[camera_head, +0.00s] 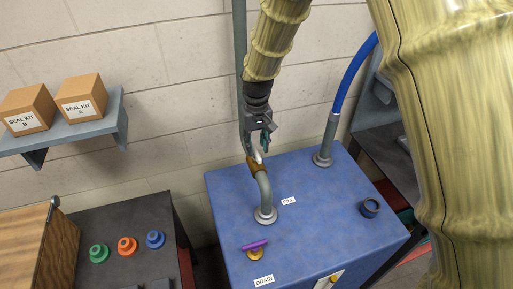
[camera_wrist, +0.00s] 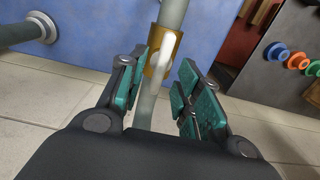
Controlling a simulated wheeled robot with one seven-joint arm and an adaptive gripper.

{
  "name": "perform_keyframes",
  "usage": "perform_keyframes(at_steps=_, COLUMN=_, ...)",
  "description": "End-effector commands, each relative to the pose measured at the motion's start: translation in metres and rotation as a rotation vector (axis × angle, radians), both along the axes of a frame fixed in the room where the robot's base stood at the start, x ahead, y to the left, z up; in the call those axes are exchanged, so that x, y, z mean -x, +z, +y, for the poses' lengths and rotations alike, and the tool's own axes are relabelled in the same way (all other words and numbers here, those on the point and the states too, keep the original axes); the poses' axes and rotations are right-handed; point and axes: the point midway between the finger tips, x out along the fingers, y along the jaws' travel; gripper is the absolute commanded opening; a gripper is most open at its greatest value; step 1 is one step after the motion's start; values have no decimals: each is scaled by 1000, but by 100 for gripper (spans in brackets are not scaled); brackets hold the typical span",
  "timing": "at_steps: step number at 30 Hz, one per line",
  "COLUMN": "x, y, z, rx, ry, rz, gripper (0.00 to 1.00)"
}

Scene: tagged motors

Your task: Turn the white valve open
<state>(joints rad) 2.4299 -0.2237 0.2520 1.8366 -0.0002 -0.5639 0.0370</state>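The white valve lever (camera_head: 257,157) sits on a brass valve body (camera_head: 252,166) on the grey pipe (camera_head: 265,190) that rises from the blue tank beside the FILL label. My gripper (camera_head: 264,135) is just above the valve in the head view, fingers pointing down towards it. In the wrist view the white lever (camera_wrist: 166,52) shows in front of the brass body (camera_wrist: 155,69). My gripper (camera_wrist: 164,75) is open there, with one teal-padded finger on each side of the lever and pipe and gaps between. I cannot tell how deep the lever lies between the pads.
The blue tank top (camera_head: 320,205) carries a purple-handled drain valve (camera_head: 255,245), a blue hose (camera_head: 352,75) and a dark blue ring (camera_head: 370,207). A shelf (camera_head: 115,122) with two seal kit boxes is at left. Green, orange and blue knobs (camera_head: 127,246) stand on a dark cabinet.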

Motion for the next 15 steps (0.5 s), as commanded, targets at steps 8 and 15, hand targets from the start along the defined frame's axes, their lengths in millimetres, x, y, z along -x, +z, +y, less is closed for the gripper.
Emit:
perform_keyframes(at_steps=8, x=-1, y=53, z=0, rx=-1, ry=0, rz=-2, gripper=34)
perform_keyframes(at_steps=15, x=-1, y=86, z=0, rx=-1, ry=-1, rz=-3, gripper=34)
